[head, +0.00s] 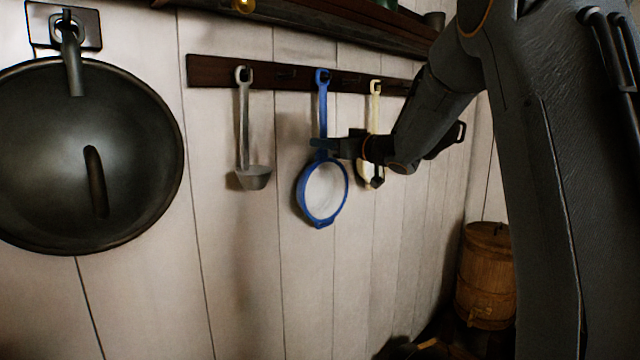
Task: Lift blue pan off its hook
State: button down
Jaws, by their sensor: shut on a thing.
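The blue pan (323,220) hangs upright against the white plank wall, with a blue rim, a pale round face and a long blue handle. The handle's top end is at a hook on the dark wooden rail (225,73). My gripper (322,145) reaches in from the right and is shut on the lower part of the handle, just above the round part. The fingers hide a short piece of the handle. I cannot tell whether the handle's hole is still seated on the hook.
A grey ladle (254,178) hangs left of the pan. A cream-handled utensil (375,100) hangs close on the right, partly behind my gripper. A large dark wok (130,150) hangs at far left. A shelf (320,27) runs above. A wooden barrel (484,270) stands lower right.

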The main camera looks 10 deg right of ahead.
jog(key=shift+r, duration=0.1)
jog(key=p+v, duration=0.3)
jog(key=v, duration=0.5)
jog(key=shift+s, duration=0.15)
dwell(1.4)
jog(key=shift+s+d, duration=0.1)
jog(key=shift+d, duration=0.1)
